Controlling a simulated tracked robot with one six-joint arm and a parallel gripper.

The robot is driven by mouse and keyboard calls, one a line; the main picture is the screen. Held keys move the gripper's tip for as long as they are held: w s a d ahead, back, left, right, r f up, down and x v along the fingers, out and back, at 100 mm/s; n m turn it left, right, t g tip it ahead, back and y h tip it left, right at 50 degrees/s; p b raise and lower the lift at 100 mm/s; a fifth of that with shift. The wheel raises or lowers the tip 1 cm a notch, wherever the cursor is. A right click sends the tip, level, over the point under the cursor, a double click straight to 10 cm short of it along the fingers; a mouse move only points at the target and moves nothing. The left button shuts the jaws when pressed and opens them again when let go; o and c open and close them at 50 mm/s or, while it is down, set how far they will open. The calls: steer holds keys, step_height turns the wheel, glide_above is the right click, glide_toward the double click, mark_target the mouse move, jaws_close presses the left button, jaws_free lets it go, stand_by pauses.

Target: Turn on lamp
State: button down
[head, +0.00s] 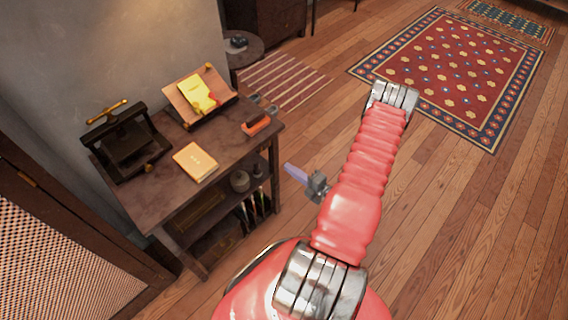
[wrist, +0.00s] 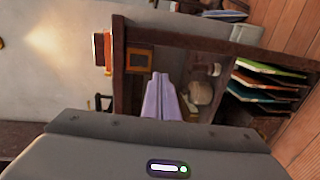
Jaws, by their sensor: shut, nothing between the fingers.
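No lamp is clearly visible in either view. A warm glow lies on the grey wall at the top of the head view and at the upper left of the wrist view. My gripper (head: 288,167) has pale purple fingers that are shut and empty. In the head view it points left toward the wooden desk (head: 140,203), apart from its right end. In the wrist view, my gripper (wrist: 160,77) shows as two fingers held together in front of the desk's shelves, which appear turned sideways.
On the desk are a dark press (head: 128,146), a yellow book (head: 195,162), a bookstand (head: 197,97) and an orange-and-black object (head: 257,124). Several coloured folders (wrist: 266,85) stand on the lower shelf. A round side table (head: 243,52) stands behind. Wooden floor and a patterned rug (head: 463,70) lie open at right.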

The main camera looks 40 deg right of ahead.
steer(key=s, duration=0.4)
steer(key=shift+s+f, duration=0.3)
steer(key=shift+s, duration=0.05)
stand_by(0.5)
